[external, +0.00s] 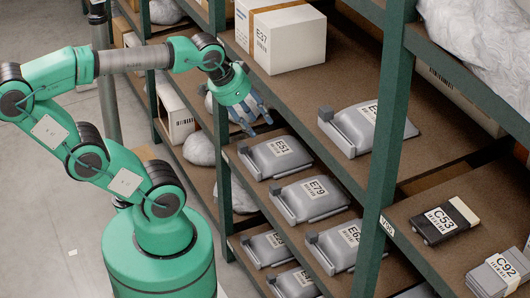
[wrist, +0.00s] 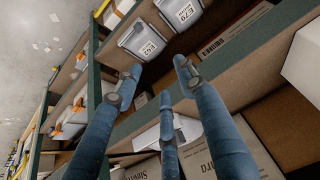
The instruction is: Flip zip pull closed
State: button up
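Several grey pouch-like cases with white labels lie on the rack shelves, among them E51 (external: 275,157), E79 (external: 310,198) and a larger one (external: 368,127) on the shelf to the right. Each has a bar along its left edge with a small grey block at one end; I cannot tell whether this is a zip pull. My gripper (external: 256,114) has blue fingers, spread open and empty, in front of the rack above E51. In the wrist view, the fingers (wrist: 158,82) are apart with nothing between them; two labelled grey cases (wrist: 146,40) show beyond them.
Green rack posts (external: 388,130) and shelf edges stand close to my gripper. A white box E37 (external: 290,40) sits above right of it. The floor at left is mostly clear.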

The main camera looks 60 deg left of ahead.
jog(key=shift+a, duration=0.1)
jog(key=c, duration=0.8)
jog(key=shift+w+a+f, duration=0.1)
jog(key=shift+w+a, duration=0.1)
jog(key=shift+a, duration=0.1)
grip_shut()
jog(key=w+a+f+g+y+p, duration=0.1)
jog(key=w+a+f+y, duration=0.2)
jog(key=a, duration=0.6)
jog(key=w+a+f+n+g+y, duration=0.1)
jog(key=w+a+f, duration=0.1)
jog(key=a+f, duration=0.5)
jog(key=w+a+f+g+y+p, duration=0.1)
jog(key=w+a+f+y, duration=0.15)
jog(key=a, duration=0.85)
jog(key=a+f+m+h+p, duration=0.1)
jog(key=a+f+h+p, duration=0.1)
jog(key=a+f, duration=0.85)
jog(key=w+f+m+t+h+p, duration=0.1)
jog(key=w+f+t+h+p, duration=0.15)
jog(key=w+f, duration=0.4)
jog(key=s+d+f+h+p, duration=0.1)
jog(key=d+f+h+p, duration=0.4)
jog(key=f+h, duration=0.1)
jog(key=shift+s+d+f+h, duration=0.2)
jog(key=shift+f+h, duration=0.05)
jog(key=shift+h, duration=0.65)
